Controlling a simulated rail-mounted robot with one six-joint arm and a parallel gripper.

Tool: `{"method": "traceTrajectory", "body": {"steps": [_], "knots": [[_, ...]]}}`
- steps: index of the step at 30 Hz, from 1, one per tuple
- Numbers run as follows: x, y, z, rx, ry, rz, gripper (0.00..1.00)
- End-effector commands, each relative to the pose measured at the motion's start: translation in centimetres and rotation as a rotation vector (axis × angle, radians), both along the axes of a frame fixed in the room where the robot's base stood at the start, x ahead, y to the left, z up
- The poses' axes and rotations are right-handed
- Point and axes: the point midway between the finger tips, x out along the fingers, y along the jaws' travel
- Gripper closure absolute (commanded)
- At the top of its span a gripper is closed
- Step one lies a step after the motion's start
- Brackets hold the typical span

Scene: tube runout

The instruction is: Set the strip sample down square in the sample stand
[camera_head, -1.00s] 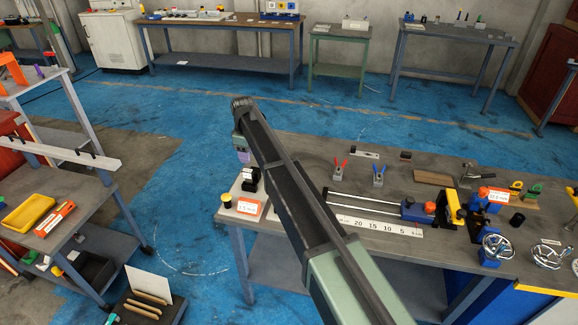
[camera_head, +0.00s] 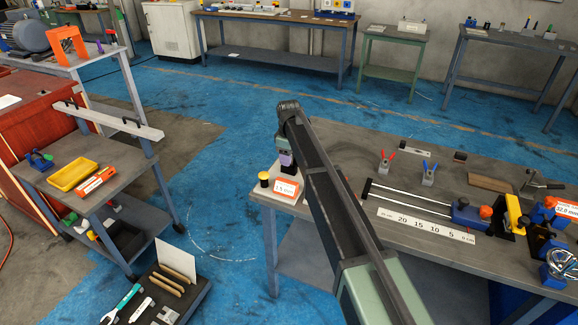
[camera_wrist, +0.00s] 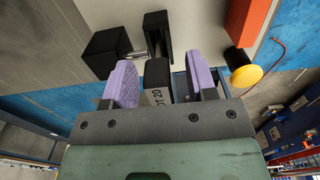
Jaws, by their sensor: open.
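My gripper (camera_head: 285,158) is at the left end of the grey bench in the head view. Its purple finger pads stand apart in the wrist view (camera_wrist: 161,82). Between them is a block with a black top and a pale face marked "20" (camera_wrist: 157,82), probably the strip sample; gaps show on both sides of it. Black blocks, probably the sample stand (camera_wrist: 103,53), lie just beyond the fingers, with a small metal piece between them. The stand also shows under my gripper in the head view (camera_head: 288,188), partly hidden. I cannot tell whether the block is seated or square.
An orange-and-white sign marked 3.5 mm (camera_head: 286,189) and a yellow-topped black spool (camera_head: 264,180) stand close by at the bench edge. A ruler plate (camera_head: 425,224), twin rods and small pliers stands are to the right. Floor lies open left of the bench.

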Motion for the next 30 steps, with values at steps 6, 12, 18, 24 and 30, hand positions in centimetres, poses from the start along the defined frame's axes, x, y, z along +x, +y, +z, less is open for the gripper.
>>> {"method": "traceTrajectory", "body": {"steps": [6,12,18,24,30], "knots": [[0.0,0.0,-1.0,0.000,0.000,0.000,0.48],[0.0,0.0,-0.9,0.000,0.000,0.000,0.69],[0.0,0.0,-0.9,0.000,0.000,0.000,1.00],[0.0,0.0,-0.9,0.000,0.000,0.000,1.00],[0.0,0.0,-0.1,0.000,0.000,0.000,1.00]]}}
